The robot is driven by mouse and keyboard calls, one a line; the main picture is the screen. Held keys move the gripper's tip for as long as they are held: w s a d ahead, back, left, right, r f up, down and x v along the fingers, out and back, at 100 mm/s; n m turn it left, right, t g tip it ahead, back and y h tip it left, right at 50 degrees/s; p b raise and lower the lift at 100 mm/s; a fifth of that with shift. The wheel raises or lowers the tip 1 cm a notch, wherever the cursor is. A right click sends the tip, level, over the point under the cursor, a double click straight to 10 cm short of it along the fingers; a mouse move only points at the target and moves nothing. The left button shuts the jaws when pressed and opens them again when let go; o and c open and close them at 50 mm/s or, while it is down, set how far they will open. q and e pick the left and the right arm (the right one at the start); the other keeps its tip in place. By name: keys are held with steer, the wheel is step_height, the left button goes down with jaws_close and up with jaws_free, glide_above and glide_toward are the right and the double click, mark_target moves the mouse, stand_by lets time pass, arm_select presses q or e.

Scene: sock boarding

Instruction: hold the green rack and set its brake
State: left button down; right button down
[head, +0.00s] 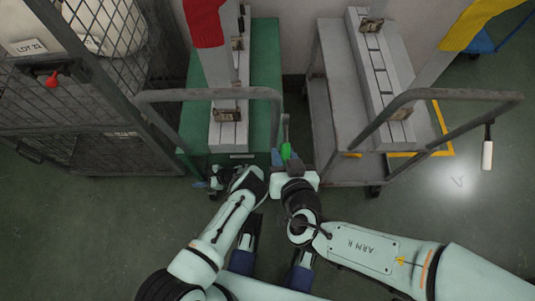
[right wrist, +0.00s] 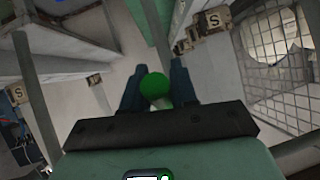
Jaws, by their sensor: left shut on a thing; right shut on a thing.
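The green rack (head: 265,60) is a cart with a green deck and a grey push handle (head: 210,94), upper middle of the head view. A brake lever with a green knob (head: 286,151) stands at its front right corner. My left gripper (head: 212,183) is low at the rack's front left, shut, apparently on the lower part of the handle frame; its fingertips are partly hidden. My right gripper (head: 284,161) is shut on the green knob. In the right wrist view, the round knob (right wrist: 156,86) sits between the blue fingers.
A grey rack (head: 322,120) stands close on the right, leaving a narrow gap. A wire cage (head: 60,110) with a red latch (head: 52,79) is on the left. Floor at lower right is clear.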

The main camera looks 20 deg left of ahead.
mark_target(285, 153)
arm_select(q)
steer(key=shift+a, duration=0.1)
arm_select(e)
steer(key=shift+f, duration=0.1)
stand_by(0.3)
steer(key=c, duration=1)
jaws_free()
steer(key=shift+o, duration=0.2)
arm_select(q)
steer(key=shift+s, duration=0.1)
arm_select(e)
step_height(285, 153, up, 10)
steer(key=shift+r, duration=0.1)
arm_select(q)
steer(key=shift+a, duration=0.1)
steer(key=c, duration=0.7)
jaws_free()
steer(key=shift+c, duration=0.2)
